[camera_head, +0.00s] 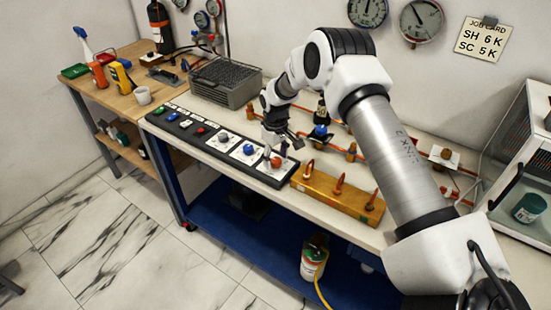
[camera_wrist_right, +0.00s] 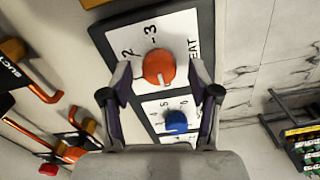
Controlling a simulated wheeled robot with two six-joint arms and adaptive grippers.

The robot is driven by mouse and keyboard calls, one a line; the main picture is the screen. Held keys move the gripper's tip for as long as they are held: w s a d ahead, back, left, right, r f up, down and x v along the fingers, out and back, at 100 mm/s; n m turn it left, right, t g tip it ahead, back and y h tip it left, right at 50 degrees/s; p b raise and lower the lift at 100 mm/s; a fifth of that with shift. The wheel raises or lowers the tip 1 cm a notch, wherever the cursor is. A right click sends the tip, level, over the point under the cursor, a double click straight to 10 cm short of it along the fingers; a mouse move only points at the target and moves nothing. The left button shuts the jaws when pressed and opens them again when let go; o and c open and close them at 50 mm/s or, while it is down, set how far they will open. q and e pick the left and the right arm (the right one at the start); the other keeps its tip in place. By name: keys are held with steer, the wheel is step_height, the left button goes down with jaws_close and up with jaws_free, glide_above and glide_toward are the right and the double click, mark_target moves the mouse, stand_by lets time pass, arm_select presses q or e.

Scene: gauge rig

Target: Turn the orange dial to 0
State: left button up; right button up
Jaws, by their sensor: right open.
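The orange dial (camera_head: 276,162) sits at the right end of a long black control panel (camera_head: 290,180). It also shows in the right wrist view (camera_wrist_right: 158,66), on a white plate with the digits 2 and 3 and letters ending in "EAT"; the 0 cannot be made out. A small pale mark shows on the dial's lower edge. My right gripper (camera_head: 283,147) is above the dial; in the wrist view its open fingers (camera_wrist_right: 160,80) stand to either side of it. Contact cannot be told. My left gripper is out of view.
A blue dial (camera_head: 249,149) and a grey dial (camera_head: 222,139) sit left of the orange one, then several coloured buttons.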

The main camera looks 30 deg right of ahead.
mark_target(275, 160)
step_height(275, 160, up, 11)
steer(key=shift+w, duration=0.1)
stand_by(0.5)
